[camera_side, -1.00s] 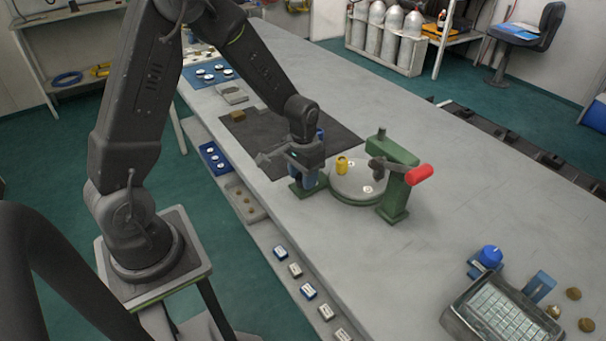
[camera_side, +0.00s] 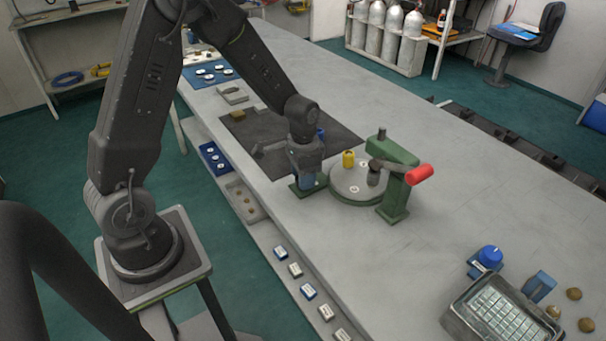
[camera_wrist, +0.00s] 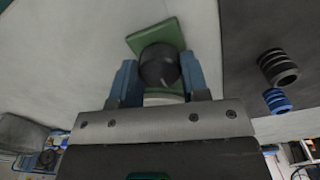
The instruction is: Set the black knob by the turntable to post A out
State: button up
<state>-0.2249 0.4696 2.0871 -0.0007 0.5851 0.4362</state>
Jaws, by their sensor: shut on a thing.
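The black knob (camera_wrist: 158,66) sits on a green base plate (camera_wrist: 150,32) in the wrist view. My gripper (camera_wrist: 158,80) has its two blue fingers on either side of the knob and is shut on it. In the side view my gripper (camera_side: 308,182) points down at the left edge of the round grey turntable (camera_side: 345,192), and the knob is hidden there. A yellow fitting (camera_side: 348,159) and a dark fitting (camera_side: 374,178) stand on the turntable, along with white round labels too small to read.
A green stand (camera_side: 397,195) with a red handle (camera_side: 419,174) rises over the turntable's right side, close to my gripper. A dark mat (camera_side: 265,140) lies behind. The bench's right middle is clear.

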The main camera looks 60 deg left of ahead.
jog(key=o, duration=0.9)
jog(key=shift+r, duration=0.1)
notch_tip(320, 180, up, 14)
jog(key=shift+f, duration=0.15)
jog(key=s+d+r+t, duration=0.2)
jog(key=s, duration=0.3)
jog(key=s+d+r+n+t, duration=0.1)
jog(key=s+d+r, duration=0.2)
jog(key=s, duration=0.3)
jog(key=s+d+r+n+t, duration=0.1)
jog(key=s+d+r+t, duration=0.1)
jog(key=s, duration=0.4)
jog(key=shift+d+r+t, duration=0.3)
jog(key=shift+d+r, duration=0.4)
